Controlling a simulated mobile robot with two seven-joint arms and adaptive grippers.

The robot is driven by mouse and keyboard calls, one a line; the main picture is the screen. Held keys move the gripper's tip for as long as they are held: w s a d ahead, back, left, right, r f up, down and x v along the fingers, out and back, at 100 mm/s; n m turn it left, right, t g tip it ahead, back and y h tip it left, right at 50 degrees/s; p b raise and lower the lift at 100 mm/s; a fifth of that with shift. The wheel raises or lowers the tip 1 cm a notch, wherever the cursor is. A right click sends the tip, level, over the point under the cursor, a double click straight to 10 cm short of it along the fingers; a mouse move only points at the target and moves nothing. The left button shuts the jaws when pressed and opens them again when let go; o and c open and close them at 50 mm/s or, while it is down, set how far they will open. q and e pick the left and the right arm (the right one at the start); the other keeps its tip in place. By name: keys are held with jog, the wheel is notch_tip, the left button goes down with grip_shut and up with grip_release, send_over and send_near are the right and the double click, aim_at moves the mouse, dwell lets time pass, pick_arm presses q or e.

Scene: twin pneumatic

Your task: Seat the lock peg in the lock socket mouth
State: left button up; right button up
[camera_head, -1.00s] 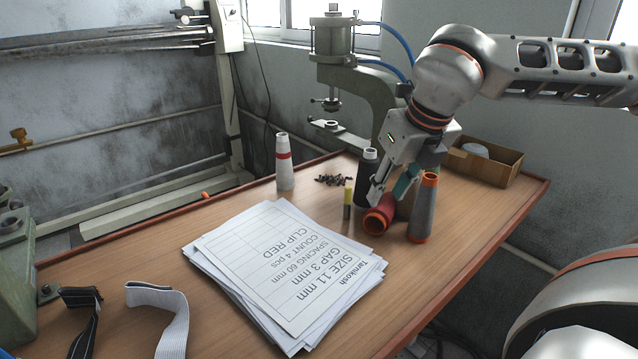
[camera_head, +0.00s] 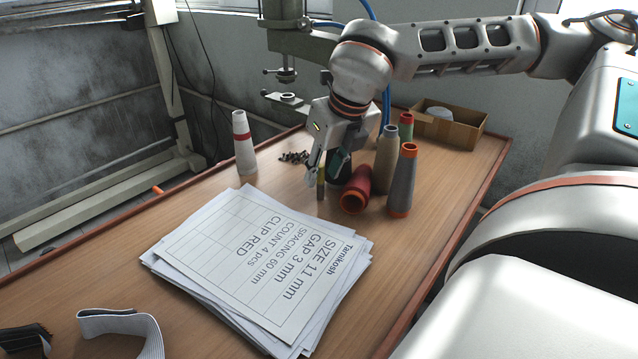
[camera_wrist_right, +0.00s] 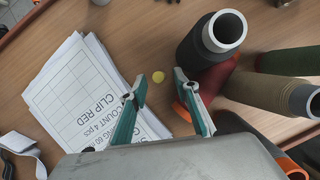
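A small slim upright peg with a yellow top (camera_head: 321,186), which looks like the lock peg, stands on the table; the right wrist view shows its round yellow top (camera_wrist_right: 158,77). My right gripper (camera_head: 325,172) is open with its fingers pointing down at the peg. In the right wrist view the yellow top appears between the two teal-padded fingertips (camera_wrist_right: 161,78), without visible contact. I cannot pick out the lock socket mouth for certain. A green press (camera_head: 288,40) stands behind the table, its top cut off. My left gripper is out of view.
A red cone spool (camera_head: 357,187) lies close right of the peg, with grey (camera_head: 403,182) and beige (camera_head: 387,160) spools beside it. A white cone (camera_head: 243,150) stands left. Dark screws (camera_head: 294,157) lie behind. Papers (camera_head: 255,270) cover the front; a cardboard box (camera_head: 462,132) is at the back right.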

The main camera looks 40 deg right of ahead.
jog(key=shift+x, duration=0.9)
jog(key=shift+r, duration=0.1)
grip_shut()
